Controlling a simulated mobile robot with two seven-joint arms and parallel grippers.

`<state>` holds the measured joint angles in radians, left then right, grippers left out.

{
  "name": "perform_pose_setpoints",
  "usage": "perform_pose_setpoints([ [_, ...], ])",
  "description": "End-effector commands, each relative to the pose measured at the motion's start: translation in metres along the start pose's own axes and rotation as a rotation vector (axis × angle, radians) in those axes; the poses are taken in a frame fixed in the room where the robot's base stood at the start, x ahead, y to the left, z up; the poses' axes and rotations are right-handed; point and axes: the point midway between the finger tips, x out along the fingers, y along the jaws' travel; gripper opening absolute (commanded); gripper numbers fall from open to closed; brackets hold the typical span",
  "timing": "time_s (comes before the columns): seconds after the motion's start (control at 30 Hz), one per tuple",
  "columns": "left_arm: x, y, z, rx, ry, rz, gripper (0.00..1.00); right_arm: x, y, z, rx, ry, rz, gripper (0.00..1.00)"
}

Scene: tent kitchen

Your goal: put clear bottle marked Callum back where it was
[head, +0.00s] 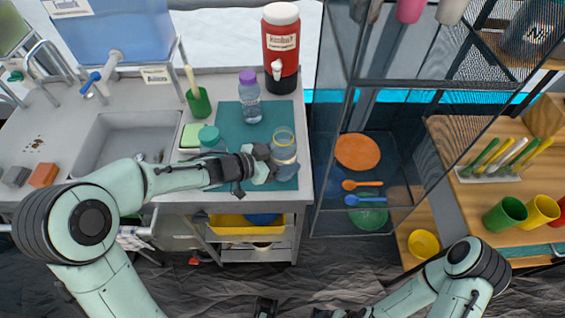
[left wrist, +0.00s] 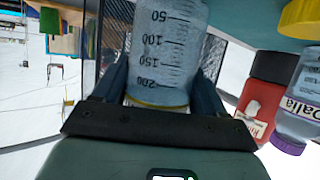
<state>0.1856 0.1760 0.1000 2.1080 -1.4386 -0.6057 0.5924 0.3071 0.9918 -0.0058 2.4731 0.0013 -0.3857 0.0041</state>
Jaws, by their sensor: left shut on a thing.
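My left gripper (head: 264,164) is shut on a clear bottle (head: 284,150) at the front right of the sink counter, by the teal mat. In the left wrist view the clear bottle (left wrist: 165,45) fills the space between the fingers, appearing upside down, with black measuring marks and a yellowish rim. No name shows on its visible side. I cannot tell whether its base touches the mat. A second clear bottle (head: 249,98), purple-capped, stands farther back on the mat; its label reads Dalia in the left wrist view (left wrist: 297,105). My right gripper is mostly out of frame at the bottom.
A red drink cooler (head: 281,50) stands behind the mat (head: 231,117). A mesh shelf (head: 335,190) with orange plate stands right.

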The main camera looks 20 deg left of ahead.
Motion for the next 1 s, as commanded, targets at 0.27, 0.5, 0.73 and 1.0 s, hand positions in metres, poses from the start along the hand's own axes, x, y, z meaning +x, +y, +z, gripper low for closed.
perform_pose_setpoints([
  [0.27,0.0036,-0.0004,0.0086,0.001,0.001,-0.001,0.37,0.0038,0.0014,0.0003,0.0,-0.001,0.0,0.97],
  [0.5,0.0053,-0.0002,0.0128,0.0,0.001,-0.001,0.37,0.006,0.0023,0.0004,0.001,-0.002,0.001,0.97],
  [0.73,0.0049,-0.0003,0.0118,0.001,0.0,-0.001,0.97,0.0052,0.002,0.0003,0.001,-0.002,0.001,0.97],
  [1.0,-0.0027,-0.0013,0.0073,0.0,0.001,-0.004,0.97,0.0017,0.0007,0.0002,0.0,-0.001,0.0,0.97],
])
